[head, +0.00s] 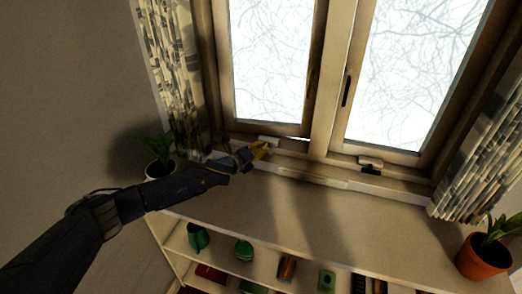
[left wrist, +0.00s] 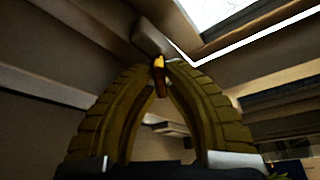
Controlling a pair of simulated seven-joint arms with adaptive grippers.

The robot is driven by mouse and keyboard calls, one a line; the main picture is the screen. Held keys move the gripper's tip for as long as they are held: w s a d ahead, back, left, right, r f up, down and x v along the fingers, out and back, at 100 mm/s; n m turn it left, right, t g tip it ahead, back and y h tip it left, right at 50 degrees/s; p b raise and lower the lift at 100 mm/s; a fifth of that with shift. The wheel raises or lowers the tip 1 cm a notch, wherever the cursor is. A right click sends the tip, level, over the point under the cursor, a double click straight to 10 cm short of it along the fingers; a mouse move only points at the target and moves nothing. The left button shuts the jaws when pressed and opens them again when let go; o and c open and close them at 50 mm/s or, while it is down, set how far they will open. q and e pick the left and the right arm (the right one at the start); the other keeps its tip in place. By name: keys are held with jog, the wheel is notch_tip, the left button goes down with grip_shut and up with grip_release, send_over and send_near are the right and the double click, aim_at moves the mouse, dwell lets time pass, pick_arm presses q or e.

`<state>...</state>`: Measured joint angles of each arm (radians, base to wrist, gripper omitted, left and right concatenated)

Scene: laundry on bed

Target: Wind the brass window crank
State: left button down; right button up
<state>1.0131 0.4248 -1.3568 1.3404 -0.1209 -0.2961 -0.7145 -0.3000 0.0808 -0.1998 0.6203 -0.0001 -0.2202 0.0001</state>
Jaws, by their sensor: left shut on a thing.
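The brass window crank (left wrist: 159,66) shows as a small brass piece between my left fingertips in the left wrist view. Its pale housing (left wrist: 151,37) sits on the frame just beyond; the housing also shows below the left window in the head view (head: 268,140). My left gripper (head: 261,150) reaches in from the left, with yellowish fingers shut on the crank. The fingers (left wrist: 160,70) hide most of the crank in the head view. The left window sash (head: 270,125) has a thin bright gap at its lower right edge. My right gripper is not in view.
A second crank (head: 370,167) with a dark handle sits under the right window. Patterned curtains (head: 172,70) hang at both sides. Potted plants stand at left (head: 160,168) and right (head: 484,257). A shelf unit (head: 300,219) with a clear top lies below the sill.

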pick_arm(q)
jog(key=shift+f+n, duration=0.2)
jog(key=shift+n, duration=0.4)
jog(key=shift+n+t+h, duration=0.3)
jog(key=shift+n+h, duration=0.5)
jog(key=shift+n, duration=0.3)
jog(key=c, duration=1.7)
grip_release()
jog(key=v, duration=1.2)
